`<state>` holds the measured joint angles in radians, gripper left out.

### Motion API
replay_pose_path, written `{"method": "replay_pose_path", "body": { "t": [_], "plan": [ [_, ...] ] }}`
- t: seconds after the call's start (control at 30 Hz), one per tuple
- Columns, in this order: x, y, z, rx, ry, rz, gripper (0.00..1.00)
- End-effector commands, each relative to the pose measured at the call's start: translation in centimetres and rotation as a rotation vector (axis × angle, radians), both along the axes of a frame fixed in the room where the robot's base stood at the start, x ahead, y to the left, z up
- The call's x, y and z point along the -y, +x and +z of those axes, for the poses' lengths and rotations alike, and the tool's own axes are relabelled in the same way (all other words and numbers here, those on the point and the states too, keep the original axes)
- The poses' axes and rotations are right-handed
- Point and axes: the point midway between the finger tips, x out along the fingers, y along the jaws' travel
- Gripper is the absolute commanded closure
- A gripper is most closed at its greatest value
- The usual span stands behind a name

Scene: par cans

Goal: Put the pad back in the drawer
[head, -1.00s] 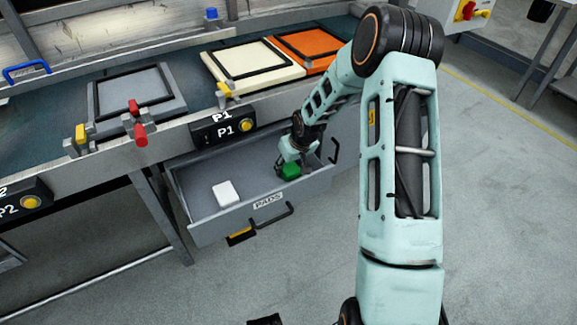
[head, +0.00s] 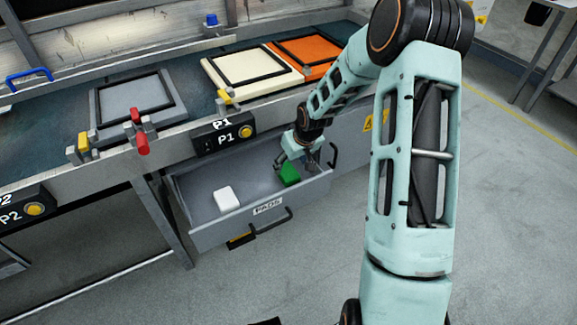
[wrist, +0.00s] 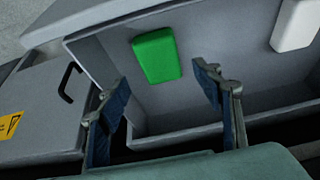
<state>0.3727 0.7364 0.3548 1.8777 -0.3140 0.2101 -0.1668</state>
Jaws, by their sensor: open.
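The green pad (head: 289,174) lies in the right part of the open drawer (head: 215,235), which is labelled PADS. In the wrist view the green pad (wrist: 157,56) rests on the drawer floor, beyond my fingertips and apart from them. A white pad (head: 227,198) lies in the left part of the same drawer; it also shows at the top right of the wrist view (wrist: 296,24). My gripper (head: 296,165) is over the drawer's right part. In the wrist view its fingers (wrist: 160,80) are spread, with nothing between them.
A workbench above the drawer carries grey (head: 132,104), cream (head: 252,76) and orange (head: 304,56) framed boards. Red clamps (head: 140,135) and the P1 button box (head: 224,135) sit along its front edge. The floor to the right is free.

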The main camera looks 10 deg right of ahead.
Motion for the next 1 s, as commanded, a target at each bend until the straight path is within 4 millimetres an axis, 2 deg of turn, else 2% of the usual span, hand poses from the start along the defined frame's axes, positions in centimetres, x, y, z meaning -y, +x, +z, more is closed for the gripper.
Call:
{"method": "replay_pose_path", "body": {
  "t": [0.03,0.1,0.3,1.0],
  "plan": [
    [0.3,-0.4,1.5,0.002,0.000,-0.003,0.40],
    [0.3,-0.9,2.7,0.001,0.001,-0.003,0.40],
    [0.6,-1.9,5.0,0.001,0.001,-0.001,0.40],
    [0.5,-2.5,5.6,-0.009,0.000,-0.015,0.40]
  ]
}}
